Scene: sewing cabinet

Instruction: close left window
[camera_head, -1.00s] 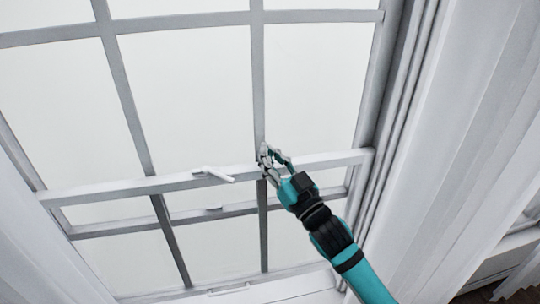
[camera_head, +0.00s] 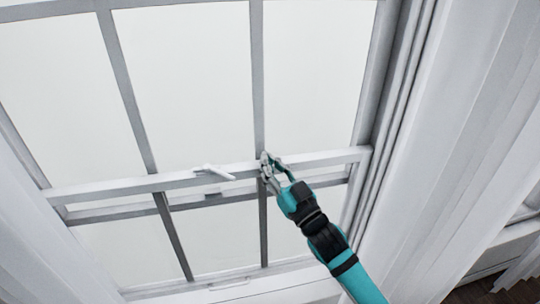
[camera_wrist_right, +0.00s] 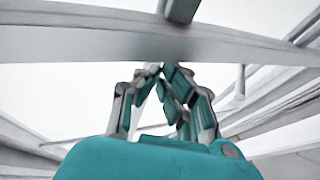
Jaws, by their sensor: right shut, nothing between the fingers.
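The window is a white-grey sash window with pale panes. Its upper horizontal rail (camera_head: 120,187), with a small white latch (camera_head: 213,172), crosses the middle of the head view. A second rail (camera_head: 225,199) runs just below it, with a narrow gap between them. My right gripper (camera_head: 267,160) is shut and empty, its tips at the latch rail where an upright bar meets it, right of the latch. In the right wrist view the fingertips (camera_wrist_right: 155,69) are at the rail's (camera_wrist_right: 110,45) lower edge; I cannot tell whether they press on it. My left gripper is not in view.
White curtains hang at the right (camera_head: 450,150) and at the lower left (camera_head: 40,255). The window's side frame (camera_head: 385,110) stands close to the right of my arm. A sill (camera_head: 240,289) runs along the bottom.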

